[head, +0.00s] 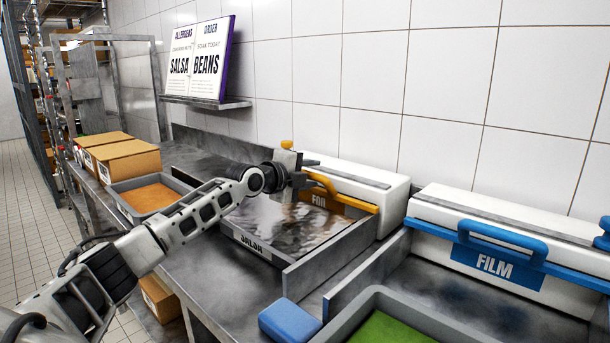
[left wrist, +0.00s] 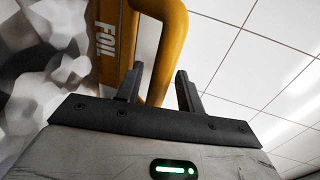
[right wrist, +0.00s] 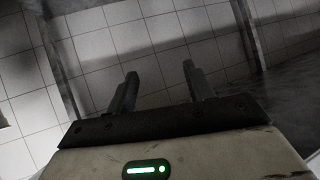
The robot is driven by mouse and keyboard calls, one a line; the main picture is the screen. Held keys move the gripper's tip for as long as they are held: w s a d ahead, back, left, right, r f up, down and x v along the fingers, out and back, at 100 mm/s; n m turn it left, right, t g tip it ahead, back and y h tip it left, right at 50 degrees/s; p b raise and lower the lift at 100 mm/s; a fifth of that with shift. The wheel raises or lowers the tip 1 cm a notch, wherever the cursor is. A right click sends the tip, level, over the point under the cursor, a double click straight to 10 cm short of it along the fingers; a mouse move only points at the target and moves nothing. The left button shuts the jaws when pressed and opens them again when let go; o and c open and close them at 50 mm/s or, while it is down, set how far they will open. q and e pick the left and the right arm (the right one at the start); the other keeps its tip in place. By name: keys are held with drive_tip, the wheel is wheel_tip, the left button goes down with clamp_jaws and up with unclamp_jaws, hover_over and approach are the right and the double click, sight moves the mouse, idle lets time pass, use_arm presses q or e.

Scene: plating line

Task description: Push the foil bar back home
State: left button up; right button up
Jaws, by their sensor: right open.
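The yellow foil bar (head: 358,203), labelled FOIL, lies along the front of the white foil dispenser (head: 388,190). Its handle is partly hidden behind my left gripper (head: 304,179). In the left wrist view, the bar's yellow handle (left wrist: 168,48) passes between and beyond the spread fingers of the left gripper (left wrist: 159,72). I cannot tell whether they touch it. Crinkled foil (head: 285,222) covers the pan labelled SALSA in front of the dispenser.
A film dispenser (head: 500,225) with a blue bar (head: 470,240) stands to the right. A grey tray with a green content (head: 385,330) is in front. A grey tray with an orange content (head: 152,197) and cardboard boxes (head: 125,160) stand left. A sign (head: 200,60) sits on a wall shelf.

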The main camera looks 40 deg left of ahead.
use_arm(q)
drive_tip(key=b+v, duration=0.7)
drive_tip(key=v, duration=0.9)
use_arm(e)
drive_tip(key=shift+w+a+f+t, duration=0.15)
drive_tip(key=shift+f+t, duration=0.35)
drive_tip(key=shift+f, duration=0.8)
use_arm(q)
drive_tip(key=shift+f, duration=0.1)
use_arm(e)
drive_tip(key=shift+f, duration=0.1)
